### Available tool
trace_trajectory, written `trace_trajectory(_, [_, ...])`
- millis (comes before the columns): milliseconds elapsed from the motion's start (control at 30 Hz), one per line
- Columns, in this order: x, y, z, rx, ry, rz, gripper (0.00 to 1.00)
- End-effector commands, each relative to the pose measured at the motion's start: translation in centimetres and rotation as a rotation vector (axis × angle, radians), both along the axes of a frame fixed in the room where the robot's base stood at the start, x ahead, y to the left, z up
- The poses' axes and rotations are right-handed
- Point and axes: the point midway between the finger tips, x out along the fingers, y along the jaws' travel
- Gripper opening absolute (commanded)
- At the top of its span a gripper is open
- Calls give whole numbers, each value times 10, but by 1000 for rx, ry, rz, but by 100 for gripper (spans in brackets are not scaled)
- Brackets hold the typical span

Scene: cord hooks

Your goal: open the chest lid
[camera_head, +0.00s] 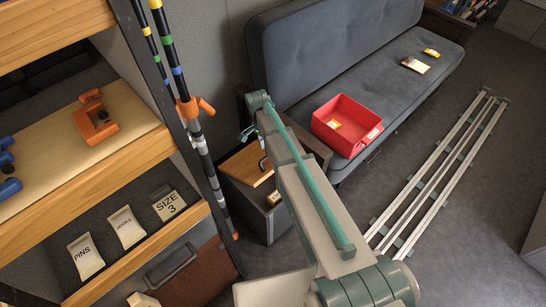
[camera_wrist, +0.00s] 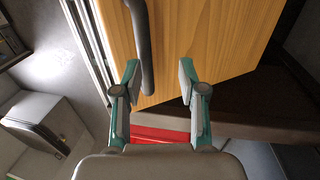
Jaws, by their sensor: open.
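The chest (camera_head: 262,213) is a dark grey box with a light wooden lid (camera_head: 243,168), left of the sofa in the head view. My arm hides part of it, and I cannot tell if the lid is fully down. In the wrist view the wooden lid (camera_wrist: 225,40) fills the top, with a dark bar handle (camera_wrist: 143,45) along it. My gripper (camera_wrist: 160,82) is open. The handle's lower end shows between its fingertips, nearer the left one; contact cannot be told. In the head view my gripper (camera_head: 247,131) is mostly hidden behind my arm.
A red bin (camera_head: 345,122) sits on the grey sofa (camera_head: 345,50). Wooden shelves (camera_head: 130,187) with labelled cards stand at left, with dark striped poles (camera_head: 183,88) beside them. A brown case (camera_head: 180,278) stands below. Metal rails (camera_head: 440,170) lie on the floor at right.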

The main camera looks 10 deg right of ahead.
Motion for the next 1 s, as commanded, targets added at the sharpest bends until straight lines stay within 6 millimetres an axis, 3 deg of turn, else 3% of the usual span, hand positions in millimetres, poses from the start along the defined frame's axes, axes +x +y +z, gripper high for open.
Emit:
trace_trajectory(100, [-15, -6, -13, 0, 1, 3, 41])
trace_trajectory(333, [-27, -8, -28, 0, 0, 13, 41])
trace_trajectory(1000, [-29, -8, -30, 5, 2, 45, 41])
